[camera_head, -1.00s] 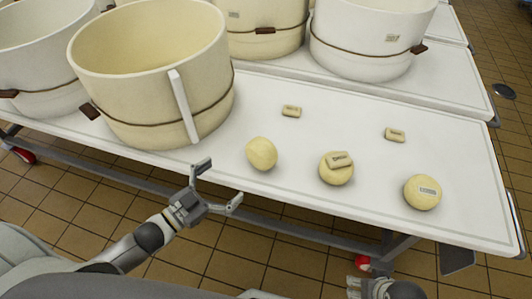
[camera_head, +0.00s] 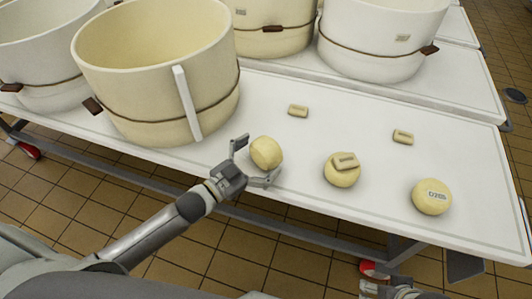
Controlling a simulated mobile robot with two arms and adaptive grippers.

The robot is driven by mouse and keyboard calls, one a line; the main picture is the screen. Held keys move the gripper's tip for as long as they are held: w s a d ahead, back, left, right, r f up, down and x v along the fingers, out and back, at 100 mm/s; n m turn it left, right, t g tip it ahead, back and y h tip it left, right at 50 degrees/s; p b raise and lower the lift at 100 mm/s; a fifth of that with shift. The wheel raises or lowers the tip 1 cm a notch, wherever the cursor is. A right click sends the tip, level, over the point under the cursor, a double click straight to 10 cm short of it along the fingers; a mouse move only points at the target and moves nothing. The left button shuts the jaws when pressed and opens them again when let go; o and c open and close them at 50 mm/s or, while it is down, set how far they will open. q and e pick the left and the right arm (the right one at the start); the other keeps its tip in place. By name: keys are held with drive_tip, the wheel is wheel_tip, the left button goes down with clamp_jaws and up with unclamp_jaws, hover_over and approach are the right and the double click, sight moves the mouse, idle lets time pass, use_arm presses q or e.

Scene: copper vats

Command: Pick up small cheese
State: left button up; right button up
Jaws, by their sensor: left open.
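Three round yellow cheeses are on the white table (camera_head: 320,212). The left cheese (camera_head: 266,152) is plain, the middle cheese (camera_head: 341,174) has a small tan block (camera_head: 346,161) on top, and the right cheese (camera_head: 432,197) bears a printed label. My left gripper (camera_head: 255,160) is open at the table's front edge, its fingers spread at the near left side of the left cheese. I cannot tell whether it touches. My right gripper is only partly in view at the bottom right, its fingers not clear.
Two more small tan blocks lie farther back, one in the middle (camera_head: 298,111) and one to the right (camera_head: 403,137). A large cream vat (camera_head: 150,85) stands left of the cheeses. More vats stand behind.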

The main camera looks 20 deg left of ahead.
sight(261, 147)
use_arm(q)
drive_tip(key=c, duration=1.1)
drive_tip(key=shift+c, duration=1.3)
drive_tip(key=shift+r, duration=0.2)
drive_tip(key=shift+r, duration=0.15)
wheel_tip(261, 147, up, 3)
drive_tip(key=shift+p, duration=0.8)
drive_tip(key=s+d+r+p, duration=0.4)
drive_tip(key=s+r, duration=0.5)
drive_tip(key=s, duration=0.4)
drive_tip(key=shift+s+r, duration=0.2)
drive_tip(key=shift+r, duration=0.05)
use_arm(e)
wheel_tip(261, 147, down, 19)
drive_tip(key=s+g, duration=0.1)
drive_tip(key=shift+s+r, duration=0.15)
drive_tip(key=shift+s, duration=0.05)
